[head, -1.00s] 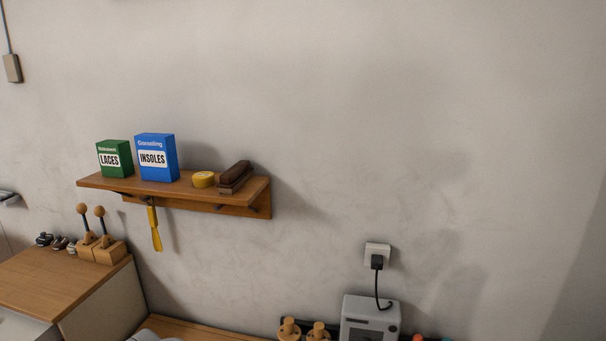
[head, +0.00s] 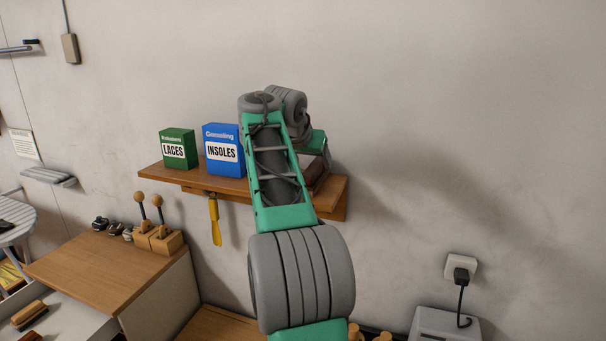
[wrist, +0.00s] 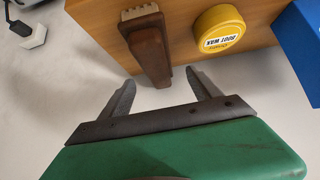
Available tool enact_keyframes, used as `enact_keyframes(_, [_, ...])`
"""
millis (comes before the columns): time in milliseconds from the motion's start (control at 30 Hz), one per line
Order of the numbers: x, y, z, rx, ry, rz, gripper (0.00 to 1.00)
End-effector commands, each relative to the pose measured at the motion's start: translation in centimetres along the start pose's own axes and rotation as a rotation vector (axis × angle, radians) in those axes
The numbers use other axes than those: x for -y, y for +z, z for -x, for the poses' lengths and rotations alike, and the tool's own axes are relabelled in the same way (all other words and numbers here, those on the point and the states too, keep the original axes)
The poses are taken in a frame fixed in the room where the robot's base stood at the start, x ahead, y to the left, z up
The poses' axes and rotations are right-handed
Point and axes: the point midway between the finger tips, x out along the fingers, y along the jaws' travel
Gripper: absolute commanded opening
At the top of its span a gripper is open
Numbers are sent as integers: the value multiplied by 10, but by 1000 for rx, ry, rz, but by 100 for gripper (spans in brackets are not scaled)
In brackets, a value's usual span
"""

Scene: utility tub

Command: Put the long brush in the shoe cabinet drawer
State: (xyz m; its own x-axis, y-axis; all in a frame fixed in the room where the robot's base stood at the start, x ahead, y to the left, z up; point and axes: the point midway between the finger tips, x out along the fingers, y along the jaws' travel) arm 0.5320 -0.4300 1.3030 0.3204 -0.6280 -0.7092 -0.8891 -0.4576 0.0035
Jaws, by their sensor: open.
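The long brush (wrist: 152,50), dark brown with a pale bristled edge, lies on the wooden wall shelf (wrist: 95,10), one end at the shelf's edge. In the head view my arm hides most of it; a brown part (head: 318,176) shows. My gripper (wrist: 160,82) is open and empty, its fingers pointing at the brush's near end, one to each side, apart from it. In the head view my arm hides the gripper's fingers. The shoe cabinet (head: 110,262) is at lower left; a pale open drawer (head: 72,322) shows beside it, partly cut off by the frame.
On the shelf are a yellow boot wax tin (wrist: 220,28), a blue insoles box (head: 222,150) and a green laces box (head: 178,148). A yellow shoehorn (head: 214,222) hangs below. Another brush (head: 29,314) lies in the drawer. Shoe trees (head: 158,238) stand on the cabinet.

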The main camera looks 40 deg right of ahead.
Motion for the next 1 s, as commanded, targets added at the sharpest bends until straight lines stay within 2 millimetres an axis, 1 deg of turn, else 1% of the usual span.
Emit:
enact_keyframes(267, [0,-1,-38,1,0,1,73])
enact_keyframes(400, [0,-3,-64,1,-1,2,73])
enact_keyframes(467, [0,-3,-71,0,-1,0,73])
enact_keyframes(533, [1,-3,-74,-2,-3,0,73])
enact_keyframes(700, [1,-3,-74,-2,-4,1,73])
enact_keyframes(1000, [1,-2,-74,-1,-3,1,48])
